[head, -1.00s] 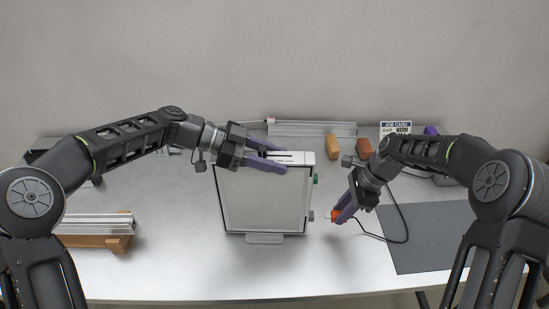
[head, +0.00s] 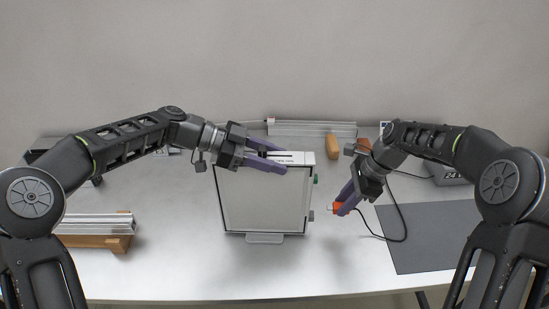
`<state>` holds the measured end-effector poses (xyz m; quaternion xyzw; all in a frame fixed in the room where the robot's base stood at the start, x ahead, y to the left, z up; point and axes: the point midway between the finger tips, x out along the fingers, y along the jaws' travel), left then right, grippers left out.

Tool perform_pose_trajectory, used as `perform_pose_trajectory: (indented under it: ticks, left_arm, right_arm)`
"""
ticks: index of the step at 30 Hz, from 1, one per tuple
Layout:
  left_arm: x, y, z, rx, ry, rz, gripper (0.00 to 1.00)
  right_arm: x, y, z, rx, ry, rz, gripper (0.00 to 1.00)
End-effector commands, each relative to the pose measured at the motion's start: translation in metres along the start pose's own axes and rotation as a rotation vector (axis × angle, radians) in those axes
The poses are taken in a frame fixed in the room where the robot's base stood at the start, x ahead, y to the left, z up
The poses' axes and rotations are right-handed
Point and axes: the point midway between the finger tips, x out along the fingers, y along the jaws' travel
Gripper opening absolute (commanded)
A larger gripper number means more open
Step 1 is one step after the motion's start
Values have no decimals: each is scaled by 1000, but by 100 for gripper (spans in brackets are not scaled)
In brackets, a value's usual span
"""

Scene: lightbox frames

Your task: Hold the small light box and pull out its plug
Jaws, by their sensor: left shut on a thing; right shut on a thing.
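The small light box (head: 264,203) stands upright on the table, a pale panel in a dark-edged frame with a white top. My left gripper (head: 284,160) is shut on the light box at its top edge. My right gripper (head: 345,197) is shut on the orange plug (head: 337,208), to the right of the box and just above the table. A gap shows between the plug and the grey socket (head: 311,215) low on the box's right side. A black cable (head: 376,236) trails from the plug. The fingertips partly hide the plug.
A green knob (head: 315,179) sits on the box's right side. A grey mat (head: 428,240) lies at right. Metal rails on a wooden block (head: 108,241) lie at left. Wooden blocks (head: 332,146) and a rail stand behind. The table front is clear.

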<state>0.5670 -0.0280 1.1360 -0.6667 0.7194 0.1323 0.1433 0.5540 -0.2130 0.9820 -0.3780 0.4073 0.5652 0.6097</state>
Motion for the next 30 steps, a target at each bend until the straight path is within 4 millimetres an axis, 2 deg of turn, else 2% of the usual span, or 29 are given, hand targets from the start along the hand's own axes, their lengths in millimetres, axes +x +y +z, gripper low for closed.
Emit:
perform_pose_trajectory:
  ticks: [9, 10, 18, 30]
  left_arm:
    - [0, 0, 0, 0, 1, -1, 0]
    - [0, 0, 0, 0, 1, -1, 42]
    - [0, 0, 0, 0, 0, 0, 64]
    - [-6, 0, 0, 0, 0, -1, 65]
  right_arm:
    - [-2, 0, 1, 0, 0, 0, 0]
    - [-2, 0, 1, 0, 0, -1, 0]
    - [-2, 0, 1, 0, 0, 0, 0]
    - [-2, 0, 1, 0, 0, 0, 0]
